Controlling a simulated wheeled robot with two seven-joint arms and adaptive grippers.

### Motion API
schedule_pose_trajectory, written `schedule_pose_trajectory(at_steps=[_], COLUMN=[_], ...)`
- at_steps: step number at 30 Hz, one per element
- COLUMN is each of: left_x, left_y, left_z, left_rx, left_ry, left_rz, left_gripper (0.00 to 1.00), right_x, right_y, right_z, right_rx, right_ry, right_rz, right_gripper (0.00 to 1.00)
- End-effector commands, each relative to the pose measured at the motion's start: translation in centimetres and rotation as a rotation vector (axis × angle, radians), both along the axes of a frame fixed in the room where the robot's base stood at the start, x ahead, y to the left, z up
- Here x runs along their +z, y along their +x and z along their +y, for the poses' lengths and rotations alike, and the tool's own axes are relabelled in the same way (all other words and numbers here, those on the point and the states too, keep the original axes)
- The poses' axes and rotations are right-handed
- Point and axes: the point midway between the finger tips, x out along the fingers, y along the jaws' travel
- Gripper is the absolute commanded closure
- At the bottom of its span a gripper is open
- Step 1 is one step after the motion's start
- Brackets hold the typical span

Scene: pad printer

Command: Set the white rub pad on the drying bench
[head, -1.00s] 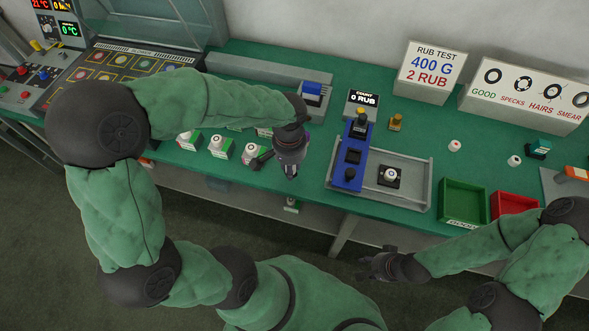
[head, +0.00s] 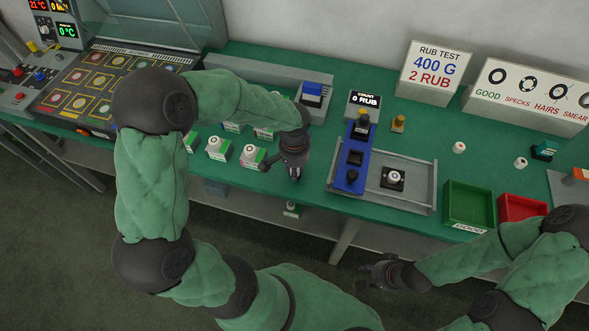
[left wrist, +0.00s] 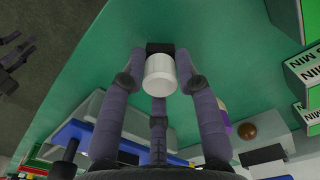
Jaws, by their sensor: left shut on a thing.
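My left gripper (head: 294,172) hangs over the front part of the green bench (head: 310,130), left of the blue rub tester. In the left wrist view its fingers (left wrist: 160,72) are shut on a white cylinder (left wrist: 160,76) with a black block at its far end; this looks like the white rub pad. In the head view the held piece is too small and hidden to make out. My right gripper (head: 378,273) is empty in front of the bench, its fingers seemingly apart.
The blue rub tester (head: 349,177) stands on a grey tray, with a white-topped piece (head: 392,178) beside it. White-topped boxes (head: 217,148) stand left of my left gripper. Green (head: 468,205) and red (head: 520,207) bins are at right.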

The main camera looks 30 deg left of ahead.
Motion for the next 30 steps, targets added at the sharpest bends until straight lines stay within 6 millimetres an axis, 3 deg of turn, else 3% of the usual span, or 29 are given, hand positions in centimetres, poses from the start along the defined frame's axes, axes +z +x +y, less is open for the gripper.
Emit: schedule_pose_trajectory(at_steps=[7,8,9,10,23,30], left_x=[-0.4,-0.3,-0.3,-0.3,0.3,4.5], left_y=[0.0,0.0,0.0,0.0,0.0,0.1], left_z=[0.0,0.0,0.0,0.0,0.0,0.0], left_rx=[0.0,0.0,0.0,0.0,0.0,0.001], left_ry=[0.0,0.0,0.0,0.0,0.0,0.001], left_rz=[0.0,0.0,0.0,0.0,0.0,-0.004], left_gripper=[1.0,0.6,0.48,0.44,0.44,0.44], right_x=[-0.3,-0.3,-0.2,-0.2,0.2,1.7], right_y=[0.0,0.0,0.0,0.0,0.0,0.0], right_z=[0.0,0.0,0.0,0.0,0.0,0.0], right_rx=[0.0,0.0,0.0,0.0,0.0,0.0], right_ry=[0.0,0.0,0.0,0.0,0.0,0.0], right_rz=[0.0,0.0,0.0,0.0,0.0,0.0], right_gripper=[0.6,0.6,0.6,0.6,0.6,0.6])
